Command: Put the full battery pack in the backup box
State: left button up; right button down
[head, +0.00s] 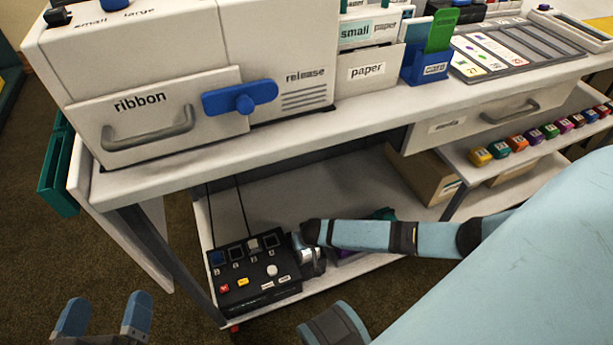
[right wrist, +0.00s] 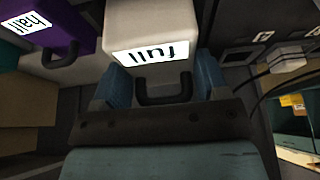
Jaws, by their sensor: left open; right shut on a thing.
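The full battery pack (right wrist: 150,22) is white, with an upside-down "full" label and a black handle, in the right wrist view. My right gripper (right wrist: 163,88) is shut on it at the handle, a blue finger on each side. In the head view my right gripper (head: 308,258) is low at the shelf, beside the black charging unit (head: 240,284); the pack is mostly hidden there. My left gripper (head: 104,317) is open and empty at the bottom left, above the carpet. I cannot identify a box labelled backup.
The lower shelf (head: 300,185) has bare room behind my right arm. The counter edge (head: 300,143) overhangs it. A cardboard box (head: 425,178) stands further right. A green bin (head: 58,175) hangs at the left end.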

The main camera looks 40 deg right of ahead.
pick_arm(q)
jog(key=shift+f, duration=0.1)
pick_arm(e)
jog(key=shift+f, duration=0.15)
dwell(0.3)
jog(key=shift+c, duration=0.5)
grip_release()
jog(key=shift+o, duration=0.3)
jog(key=shift+f, duration=0.1)
jog(key=shift+s+r+p, duration=0.25)
jog(key=shift+r+p, duration=0.05)
jog(key=shift+r, duration=0.2)
pick_arm(q)
notch_tip(320, 180, up, 7)
jog(key=a+n+t+p, duration=0.1)
jog(key=t+p, duration=0.1)
jog(key=p, duration=0.4)
jog(key=shift+t+y, duration=0.3)
jog(key=shift+t, duration=0.1)
pick_arm(e)
jog(key=v, duration=1.2)
jog(key=shift+s+r, duration=0.15)
jog(key=shift+r, duration=0.2)
